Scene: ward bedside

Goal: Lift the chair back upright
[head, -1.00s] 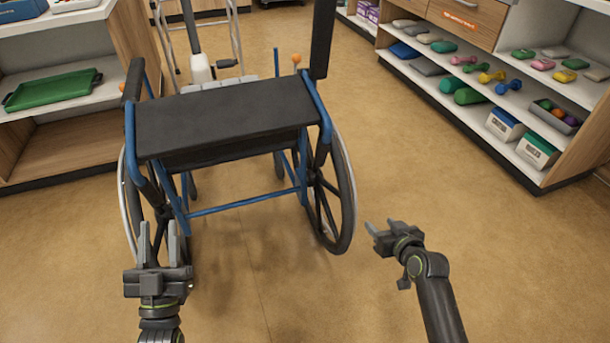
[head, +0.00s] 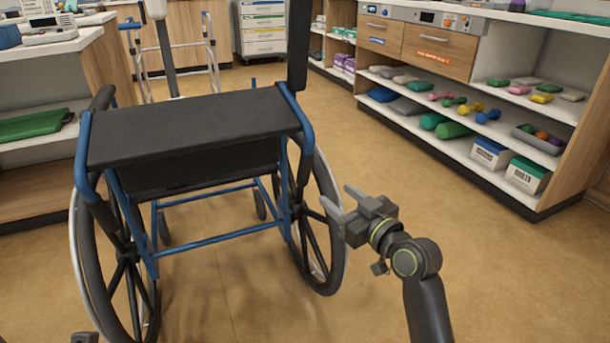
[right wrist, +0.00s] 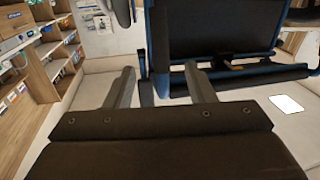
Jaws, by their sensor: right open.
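The wheelchair (head: 190,238) has a blue frame and big black wheels, and stands on its wheels at left centre in the head view. Its black chair back (head: 200,122) appears as a broad panel lying nearly flat across the top of the frame. Part of the chair, with a black panel and blue tubes (right wrist: 220,30), shows upper right in the right wrist view. My right gripper (head: 336,200) is open and empty, just right of the right wheel; its two fingers (right wrist: 160,70) show apart. Only a scrap of my left gripper (head: 85,338) shows at the bottom edge.
A shelf unit (head: 470,150) with dumbbells and boxes runs along the right. A counter (head: 45,48) with a green tray (head: 35,124) stands at left. A walker (head: 172,45) stands behind the chair. The floor (head: 400,170) between chair and shelves is clear.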

